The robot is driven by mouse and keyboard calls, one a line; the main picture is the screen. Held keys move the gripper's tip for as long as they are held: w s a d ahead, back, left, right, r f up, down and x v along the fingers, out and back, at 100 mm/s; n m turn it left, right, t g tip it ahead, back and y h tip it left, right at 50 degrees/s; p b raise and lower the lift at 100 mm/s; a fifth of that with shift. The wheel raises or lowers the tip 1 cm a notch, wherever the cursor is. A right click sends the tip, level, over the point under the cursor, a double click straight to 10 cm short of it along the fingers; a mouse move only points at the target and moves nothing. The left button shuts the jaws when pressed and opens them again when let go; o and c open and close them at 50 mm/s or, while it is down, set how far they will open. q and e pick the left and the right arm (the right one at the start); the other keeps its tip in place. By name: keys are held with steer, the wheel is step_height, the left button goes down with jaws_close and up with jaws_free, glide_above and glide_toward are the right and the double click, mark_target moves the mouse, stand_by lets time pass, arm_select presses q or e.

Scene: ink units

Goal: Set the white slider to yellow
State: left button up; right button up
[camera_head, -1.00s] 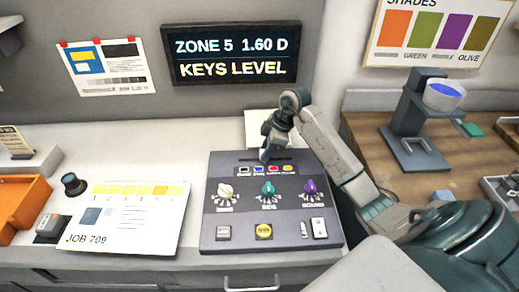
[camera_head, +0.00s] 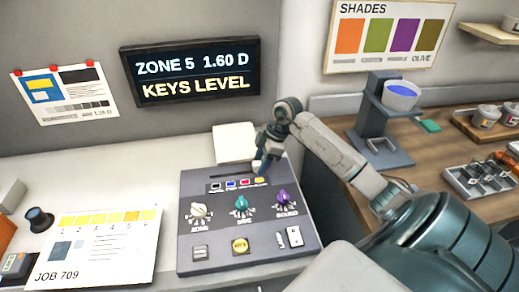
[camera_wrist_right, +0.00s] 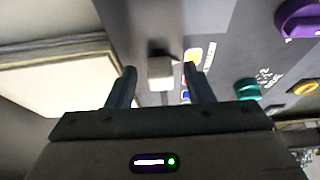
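The white slider (camera_wrist_right: 160,72) is a small pale block on its slot in the grey panel (camera_head: 188,225). In the right wrist view it shows between my fingertips, just beside the yellow label (camera_wrist_right: 193,53). In the head view my right gripper (camera_head: 260,164) is at the right end of the slot, above the yellow label (camera_head: 259,180), and partly hides the slider. In the right wrist view the fingers of my right gripper (camera_wrist_right: 160,84) are apart, with a gap on each side of the slider. My left gripper is not in view.
White, teal and purple knobs (camera_head: 285,201) stand below the labels, with a yellow button (camera_head: 240,245) lower down. A white pad (camera_head: 234,142) lies behind the panel. The job card (camera_head: 97,246) is at left. A screen (camera_head: 190,72) reads "KEYS LEVEL".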

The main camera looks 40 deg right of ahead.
steer(key=shift+r, duration=0.1)
steer(key=shift+d+r, duration=0.1)
steer(key=shift+r, duration=0.25)
steer(key=b+v, duration=0.3)
steer(key=v, duration=0.7)
steer(key=shift+s, duration=0.15)
steer(key=shift+f, duration=0.15)
